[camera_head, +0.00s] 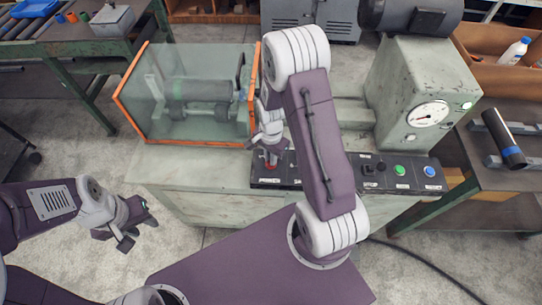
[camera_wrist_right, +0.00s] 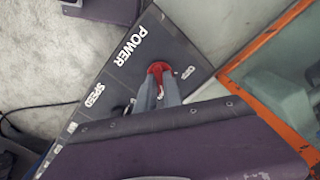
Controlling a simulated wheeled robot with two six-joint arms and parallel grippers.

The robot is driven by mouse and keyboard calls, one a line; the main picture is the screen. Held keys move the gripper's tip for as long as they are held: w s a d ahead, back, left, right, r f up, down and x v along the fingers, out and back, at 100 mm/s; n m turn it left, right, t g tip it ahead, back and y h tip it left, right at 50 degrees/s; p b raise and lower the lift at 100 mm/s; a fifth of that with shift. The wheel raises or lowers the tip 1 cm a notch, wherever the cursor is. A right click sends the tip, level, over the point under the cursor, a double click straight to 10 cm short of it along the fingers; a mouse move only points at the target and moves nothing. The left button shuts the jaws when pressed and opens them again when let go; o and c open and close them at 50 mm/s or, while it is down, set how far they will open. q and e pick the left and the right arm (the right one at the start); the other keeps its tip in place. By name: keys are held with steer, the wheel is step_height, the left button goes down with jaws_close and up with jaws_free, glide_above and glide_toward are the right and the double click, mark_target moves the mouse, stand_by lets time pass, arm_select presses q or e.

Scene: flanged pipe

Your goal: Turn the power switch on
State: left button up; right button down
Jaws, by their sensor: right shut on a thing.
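The red power switch (camera_wrist_right: 159,68) sits on the dark control panel (camera_wrist_right: 165,40) beside the white word POWER. Its red part also shows in the head view (camera_head: 271,164) at the panel's left end. My right gripper (camera_wrist_right: 158,90) is over the panel with its fingertips at the switch, shut on the switch's lever. The fingers hide part of the switch and of its markings. My left gripper (camera_head: 133,226) hangs at the lower left in the head view, apart from the machine, open and empty.
The panel also carries a green button (camera_head: 400,170) and a blue button (camera_head: 430,171). A clear box with orange edges (camera_head: 190,95) stands left of my right gripper. A pressure gauge (camera_head: 429,113) is on the machine at the right. Floor is free around my left gripper.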

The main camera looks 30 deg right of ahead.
steer(key=shift+m, duration=1)
steer(key=c, duration=1.5)
jaws_free()
step_height(320, 180, up, 9)
steer(key=shift+r+p, duration=0.1)
steer(key=shift+p, duration=0.2)
